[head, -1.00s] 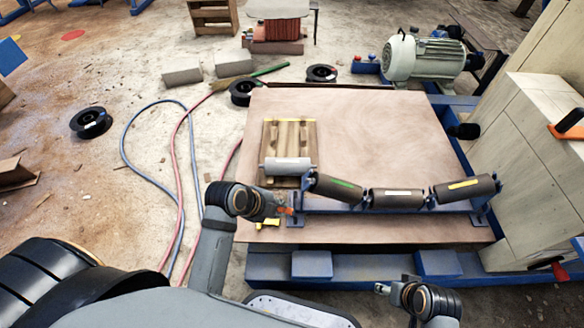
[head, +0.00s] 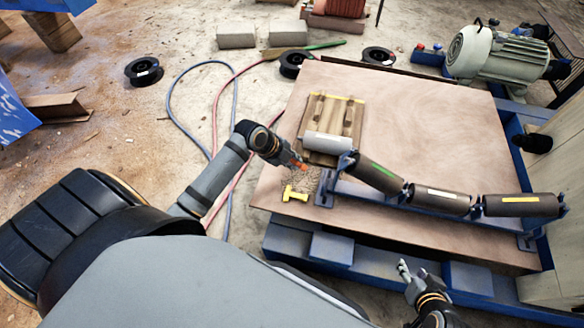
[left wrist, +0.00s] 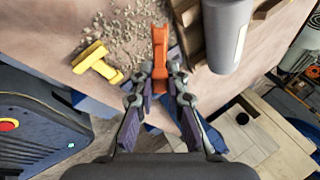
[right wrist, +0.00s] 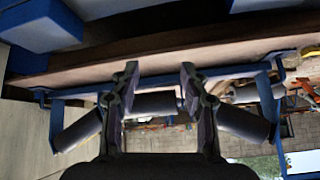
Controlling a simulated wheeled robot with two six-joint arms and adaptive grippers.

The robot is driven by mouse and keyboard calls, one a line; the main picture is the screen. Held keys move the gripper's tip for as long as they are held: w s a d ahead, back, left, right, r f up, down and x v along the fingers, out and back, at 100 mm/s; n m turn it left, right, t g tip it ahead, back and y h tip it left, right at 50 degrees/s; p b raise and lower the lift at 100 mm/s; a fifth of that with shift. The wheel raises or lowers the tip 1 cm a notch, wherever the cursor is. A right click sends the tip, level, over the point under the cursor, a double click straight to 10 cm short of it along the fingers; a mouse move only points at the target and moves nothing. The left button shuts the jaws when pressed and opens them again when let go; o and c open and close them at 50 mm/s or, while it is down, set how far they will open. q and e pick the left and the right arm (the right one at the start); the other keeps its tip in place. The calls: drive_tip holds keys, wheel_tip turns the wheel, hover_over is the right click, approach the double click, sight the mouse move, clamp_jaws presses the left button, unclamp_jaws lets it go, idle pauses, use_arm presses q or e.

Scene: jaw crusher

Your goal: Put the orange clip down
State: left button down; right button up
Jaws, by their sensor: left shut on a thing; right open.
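The orange clip (left wrist: 159,55) is held between the fingers of my left gripper (left wrist: 160,82) in the left wrist view. In the head view my left gripper (head: 300,166) is over the left part of the brown board (head: 440,110), just left of the roller frame, with a small bit of orange at its tip. Whether the clip touches the board cannot be told. My right gripper (head: 404,270) is low at the front, near the blue beam; in the right wrist view its fingers (right wrist: 160,85) are apart with nothing between them.
A yellow clip-like piece (head: 295,194) lies on the board beside some gravel. A wooden pallet piece (head: 335,108) with a grey roller (head: 328,145) lies behind. The blue frame (head: 350,186) with several dark rollers stands to the right. The board's middle is clear.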

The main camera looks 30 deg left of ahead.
use_arm(q)
drive_tip(key=shift+w+a+f, duration=0.35)
drive_tip(key=shift+a+f, duration=0.05)
drive_tip(key=shift+f, duration=0.2)
drive_tip(key=shift+w+a+f+b, duration=0.1)
drive_tip(key=shift+f+b, duration=0.25)
drive_tip(key=shift+f, duration=0.1)
drive_tip(key=shift+w+a+f+b, duration=0.1)
drive_tip(key=shift+f+b, duration=0.2)
drive_tip(key=shift+f, duration=0.1)
wheel_tip(320, 180, down, 2)
drive_tip(key=shift+b, duration=0.35)
use_arm(e)
drive_tip(key=w+r+t, duration=0.4)
drive_tip(key=w+r, duration=0.2)
drive_tip(key=r, duration=0.3)
drive_tip(key=w+d+r+t, duration=0.1)
drive_tip(key=w+r+t, duration=0.4)
drive_tip(key=r, duration=0.4)
drive_tip(key=shift+w+t, duration=0.3)
drive_tip(key=shift+w, duration=0.15)
use_arm(q)
drive_tip(key=c, duration=1.4)
unclamp_jaws()
drive_tip(key=shift+o, duration=0.2)
use_arm(e)
drive_tip(key=shift+r, duration=0.1)
use_arm(q)
drive_tip(key=shift+r, duration=0.1)
